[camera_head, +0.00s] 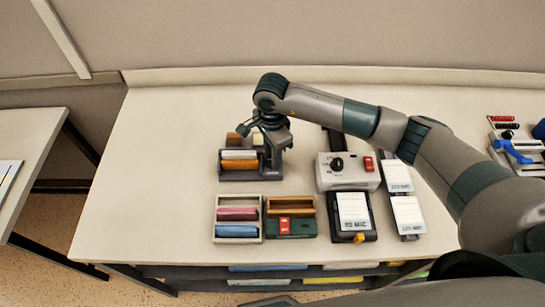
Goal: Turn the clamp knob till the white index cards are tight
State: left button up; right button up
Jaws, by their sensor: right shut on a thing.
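A dark grey card holder (238,174) stands near the middle of the table. White index cards (240,154) show in it as a pale band, with an orange-brown band in front. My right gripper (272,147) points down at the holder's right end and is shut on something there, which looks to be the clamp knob. The gripper hides the knob, so its turn cannot be seen. How tight the cards sit cannot be told. My left gripper is not in view.
A grey box (348,180) with a black dial and red switch stands to the right. In front are a tray with pink and blue rolls (237,201), a green-and-orange box (291,227) and black card holders (355,229). The table's left side is clear.

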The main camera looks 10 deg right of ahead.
jog(key=m+b, duration=0.8)
jog(key=b, duration=0.1)
jog(key=shift+f+m, duration=0.2)
jog(key=shift+m, duration=0.1)
jog(key=shift+r+m+b, duration=0.1)
jog(key=shift+m+b, duration=1.1)
jog(key=shift+b, duration=0.05)
jog(key=shift+r+m+b, duration=0.15)
jog(key=shift+m+b, duration=0.4)
jog(key=shift+m, duration=0.25)
jog(key=o, duration=0.8)
jog(key=shift+r, duration=0.1)
